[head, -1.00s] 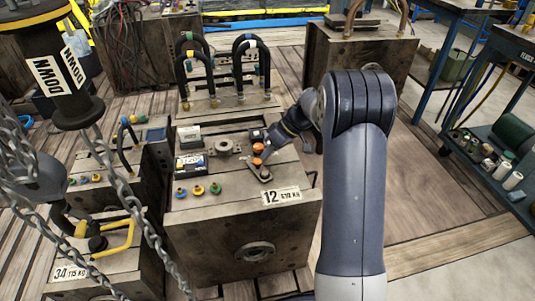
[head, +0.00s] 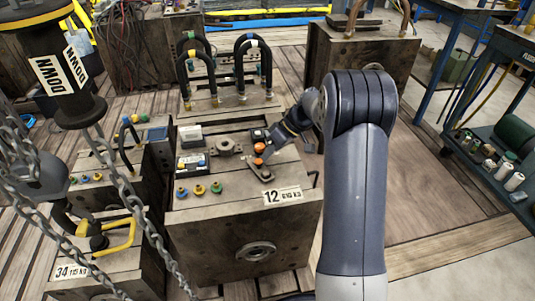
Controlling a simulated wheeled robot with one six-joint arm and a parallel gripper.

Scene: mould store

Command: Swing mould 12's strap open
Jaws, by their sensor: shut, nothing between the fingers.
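Mould 12 (head: 245,222) is a worn steel block in the middle of the head view, with a "12 610 KG" label at its top front edge. Its strap (head: 263,171) looks like a short dark bar lying on the top face near the front right edge, with an orange piece at its far end. Another orange piece sits just behind it. My gripper (head: 273,146) is low over the top of the mould, just behind and right of the strap. It is shut and empty. Its fingertips are small and dark here, so I cannot tell whether they touch the strap.
Hoses (head: 252,65) loop up at the back of mould 12. Coloured fittings (head: 199,190) stand at its front left. Mould 34 (head: 125,265) is close on the left, with chains (head: 130,195) hanging before it. A trolley (head: 510,165) stands right; the floor between is clear.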

